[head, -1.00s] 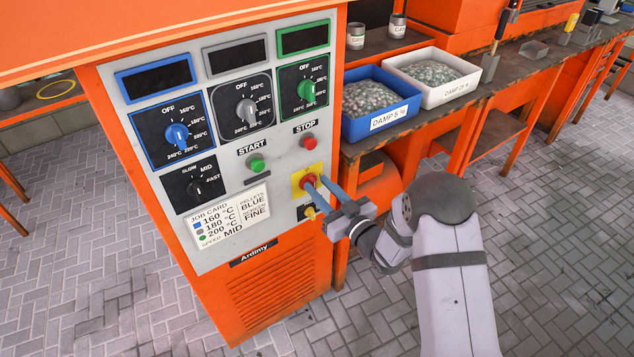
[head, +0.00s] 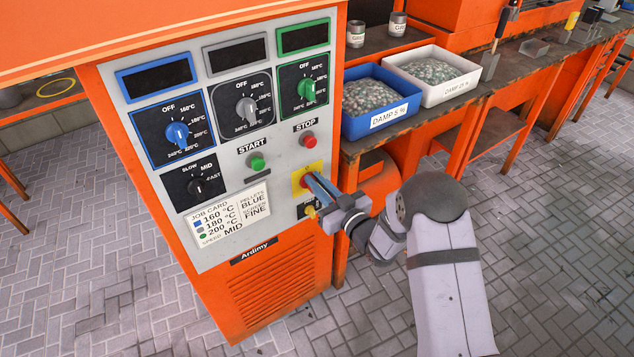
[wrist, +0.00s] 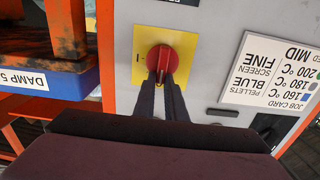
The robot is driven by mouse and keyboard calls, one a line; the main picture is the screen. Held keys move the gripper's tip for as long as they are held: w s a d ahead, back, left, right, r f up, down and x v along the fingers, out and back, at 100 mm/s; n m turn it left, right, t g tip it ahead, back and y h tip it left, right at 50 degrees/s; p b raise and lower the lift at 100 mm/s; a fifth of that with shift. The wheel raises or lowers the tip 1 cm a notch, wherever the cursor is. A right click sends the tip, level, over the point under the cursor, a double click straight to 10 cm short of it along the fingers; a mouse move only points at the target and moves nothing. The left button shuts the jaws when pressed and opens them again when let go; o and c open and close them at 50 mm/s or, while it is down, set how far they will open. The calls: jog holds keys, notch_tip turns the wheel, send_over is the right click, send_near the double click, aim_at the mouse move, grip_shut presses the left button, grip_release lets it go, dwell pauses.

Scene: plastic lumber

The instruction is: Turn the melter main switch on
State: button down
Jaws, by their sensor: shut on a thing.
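The melter main switch is a red rotary knob (wrist: 164,58) on a yellow plate (wrist: 184,55), low at the right of the grey control panel. Its yellow plate (head: 297,184) also shows in the head view, with the knob partly hidden by my fingers. My gripper (head: 312,181) reaches in from the right with its fingers close together at the knob. In the wrist view my gripper (wrist: 164,84) is shut on the lower part of the knob, whose grip stands nearly upright in that picture. The melter's three displays are dark.
A green start button (head: 257,162) and a red stop button (head: 310,141) sit above the switch. A small yellow part (head: 310,212) on a dark plate is just below my fingers. A bench with a blue tray (head: 372,128) and a white tray (head: 424,101) stands at right.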

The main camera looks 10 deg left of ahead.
jog(key=shift+m, duration=0.3)
jog(key=shift+w+d+f+m+b, duration=0.2)
jog(key=shift+w+d+f+m, duration=0.15)
jog(key=shift+m, duration=2.5)
jog(key=shift+w+d+f+m+b, duration=0.25)
jog(key=shift+f+m, duration=0.25)
jog(key=shift+m, duration=2.4)
jog(key=shift+w+d+f+m+b, duration=0.15)
jog(key=shift+w+d+f+m, duration=0.2)
jog(key=shift+m, duration=2.5)
jog(key=shift+f, duration=0.1)
jog(key=c, duration=1.8)
grip_release()
jog(key=shift+s, duration=0.1)
jog(key=v, duration=0.7)
jog(key=shift+b, duration=0.45)
